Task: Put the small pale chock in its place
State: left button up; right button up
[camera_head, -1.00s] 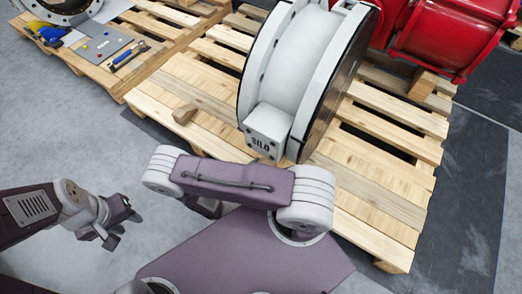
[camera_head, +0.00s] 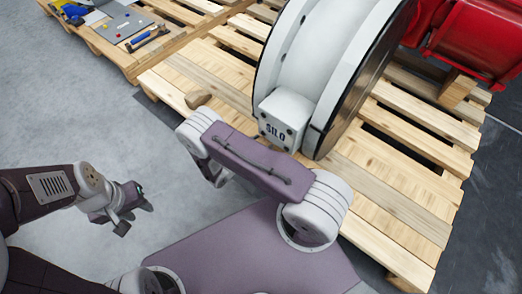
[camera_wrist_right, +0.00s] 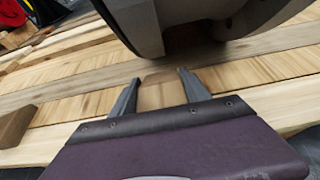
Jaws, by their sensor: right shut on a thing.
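The small pale chock (camera_wrist_right: 160,92) is a light wooden block between the two fingers of my right gripper (camera_wrist_right: 158,82) in the right wrist view. The gripper is shut on it, low over the pallet slats. The chock's wood is hard to tell from the slats behind. The white round valve body (camera_head: 318,70) marked SILO stands on the pallet (camera_head: 195,75); its dark underside (camera_wrist_right: 200,20) is just beyond the fingertips. In the head view my right arm hides the right gripper and chock. My left gripper (camera_head: 137,215) is open and empty above the grey floor.
A browner wooden block (camera_head: 198,99) lies near the pallet's left edge and also shows in the right wrist view (camera_wrist_right: 14,126). Red machinery (camera_head: 470,45) is at the upper right, with a wooden block (camera_head: 457,90) by it. Tools (camera_head: 147,36) lie on another pallet.

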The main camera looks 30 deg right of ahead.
notch_tip(320, 180, down, 4)
jog(key=b, duration=0.2)
jog(key=shift+b, duration=0.3)
jog(key=shift+r+p, duration=0.3)
jog(key=shift+f, duration=0.25)
jog(key=o, duration=1.6)
jog(key=shift+r, duration=0.1)
